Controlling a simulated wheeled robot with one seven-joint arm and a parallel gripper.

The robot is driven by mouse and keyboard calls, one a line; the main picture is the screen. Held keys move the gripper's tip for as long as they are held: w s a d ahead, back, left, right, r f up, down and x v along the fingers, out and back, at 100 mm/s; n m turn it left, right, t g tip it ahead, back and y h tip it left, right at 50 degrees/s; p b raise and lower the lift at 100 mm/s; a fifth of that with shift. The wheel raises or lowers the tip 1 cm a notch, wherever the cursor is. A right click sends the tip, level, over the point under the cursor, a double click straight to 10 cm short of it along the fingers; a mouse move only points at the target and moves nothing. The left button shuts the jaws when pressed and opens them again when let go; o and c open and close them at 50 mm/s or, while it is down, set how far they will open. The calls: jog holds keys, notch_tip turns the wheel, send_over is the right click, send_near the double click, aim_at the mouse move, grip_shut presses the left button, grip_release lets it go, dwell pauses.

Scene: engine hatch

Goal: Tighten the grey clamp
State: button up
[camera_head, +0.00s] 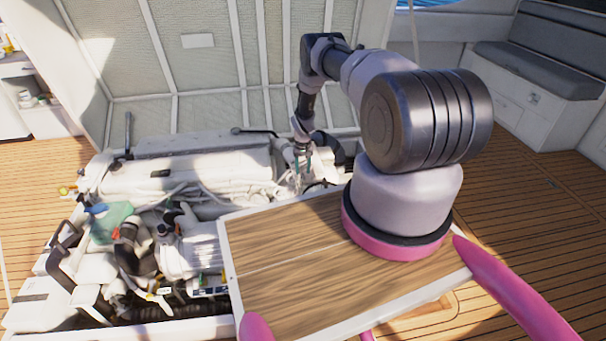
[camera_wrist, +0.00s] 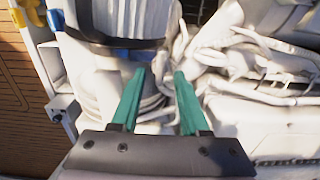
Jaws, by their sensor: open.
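My gripper (camera_head: 302,163) points down over the engine bay in the head view. In the wrist view its two green fingers (camera_wrist: 159,74) are apart, with nothing held between them. A white ribbed cylinder (camera_wrist: 120,16) stands just beyond the fingertips, with a dark band (camera_wrist: 82,39) around its lower part and blue pieces beside the band. Pale hoses lie below and to the right of the cylinder. I cannot tell for certain which part is the grey clamp. In the head view the spot under my gripper is too small to make out.
The white engine (camera_head: 185,172) fills the open bay, crowded with hoses and fittings. A green container (camera_head: 110,222) sits at its left. The raised hatch lid (camera_head: 205,75) stands behind. Yellow handles (camera_wrist: 27,14) show at the wrist view's upper left. Wooden deck (camera_head: 530,225) lies open at right.

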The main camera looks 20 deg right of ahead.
aim_at(303, 175)
notch_tip(303, 175, up, 8)
jog(key=shift+r, duration=0.15)
dwell(0.4)
jog(key=shift+s, duration=0.1)
